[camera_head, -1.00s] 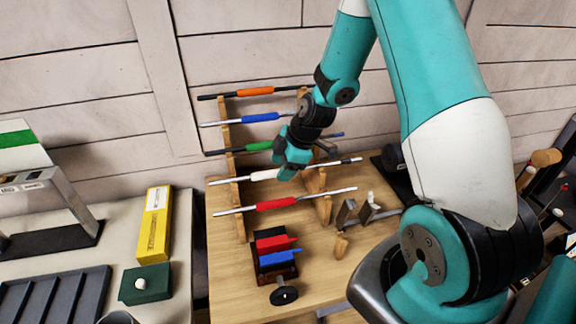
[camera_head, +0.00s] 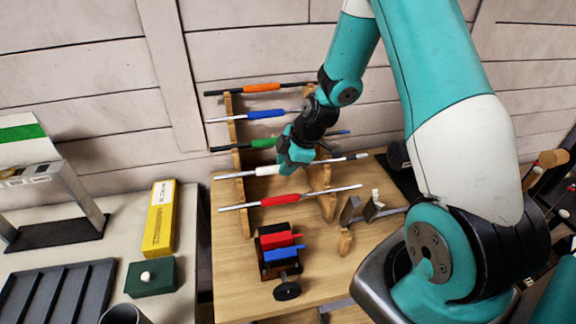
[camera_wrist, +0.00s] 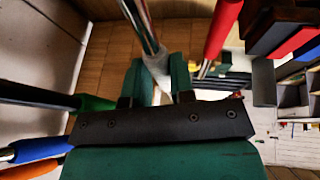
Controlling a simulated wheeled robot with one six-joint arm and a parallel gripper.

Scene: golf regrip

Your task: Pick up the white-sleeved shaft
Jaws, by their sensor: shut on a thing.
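The white-sleeved shaft (camera_head: 266,170) lies across the wooden rack, fourth from the top, between the green-sleeved and red-sleeved shafts. My gripper (camera_head: 289,167) is at the right part of its white sleeve and covers some of it. In the wrist view the white sleeve (camera_wrist: 157,64) sits between the two green fingers of my gripper (camera_wrist: 160,84), which is shut on it. The bare metal shaft runs up out of that view. I see no clear gap between the shaft and the rack supports.
The red-sleeved shaft (camera_head: 281,201) lies just in front and the green-sleeved shaft (camera_head: 263,143) just behind. Blue-sleeved (camera_head: 265,114) and orange-sleeved (camera_head: 262,87) shafts lie higher. A small holder with black, red and blue grips (camera_head: 279,247) stands on the bench. A yellow box (camera_head: 159,219) is left.

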